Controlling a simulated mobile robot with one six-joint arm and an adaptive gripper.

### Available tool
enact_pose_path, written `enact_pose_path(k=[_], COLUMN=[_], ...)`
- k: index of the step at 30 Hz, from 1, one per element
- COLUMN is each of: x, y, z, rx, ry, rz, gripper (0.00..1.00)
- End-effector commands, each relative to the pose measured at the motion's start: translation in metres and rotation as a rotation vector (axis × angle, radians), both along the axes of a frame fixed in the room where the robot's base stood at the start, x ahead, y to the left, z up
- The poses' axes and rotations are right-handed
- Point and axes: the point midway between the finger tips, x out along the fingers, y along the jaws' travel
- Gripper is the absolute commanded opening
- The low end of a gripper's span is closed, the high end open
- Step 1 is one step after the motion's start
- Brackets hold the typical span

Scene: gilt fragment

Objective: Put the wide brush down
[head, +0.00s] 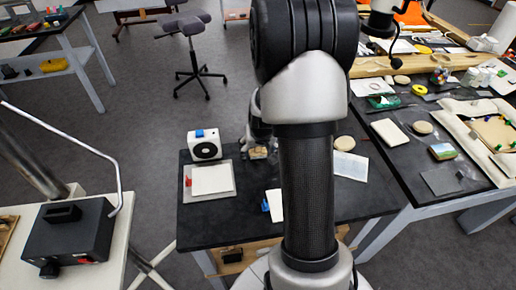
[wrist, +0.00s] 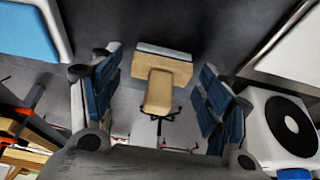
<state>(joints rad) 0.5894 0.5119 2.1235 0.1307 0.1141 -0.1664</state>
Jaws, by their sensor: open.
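The wide brush (wrist: 172,70) has a light wooden handle and block with a pale grey strip along its far edge. In the wrist view it lies between the blue-padded fingers of my gripper (wrist: 160,58), with its handle pointing toward the palm. The fingers are spread, with a visible gap on each side of the brush. In the head view the brush (head: 258,153) is a small tan patch under my gripper (head: 259,141), at the dark table's (head: 235,215) far side, partly hidden by my arm. I cannot tell exactly how it rests.
A white box with a black round face (head: 205,146) stands left of my gripper. A grey tray with a white sheet (head: 211,180) lies in front of it. A pale blue sheet (head: 350,166) and a round tan disc (head: 344,143) lie right. A crowded bench (head: 440,182) adjoins.

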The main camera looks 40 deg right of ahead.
Motion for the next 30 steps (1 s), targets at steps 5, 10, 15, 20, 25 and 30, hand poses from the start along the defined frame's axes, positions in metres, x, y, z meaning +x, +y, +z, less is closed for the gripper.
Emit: enact_pose_path(k=[5, 10, 15, 20, 25, 30], x=[0.0, 0.0, -0.008, -0.02, -0.031, -0.037], y=[0.0, 0.0, 0.005, 0.012, 0.019, 0.023], z=[0.0, 0.004, 0.031, 0.066, 0.095, 0.111], rx=[0.0, 0.0, -0.001, -0.002, -0.001, 0.0], ry=[0.0, 0.0, -0.003, -0.003, -0.003, -0.001], rz=[0.0, 0.0, -0.001, 0.0, -0.001, -0.001], gripper=[0.71, 0.71, 0.71, 0.71, 0.71, 0.71])
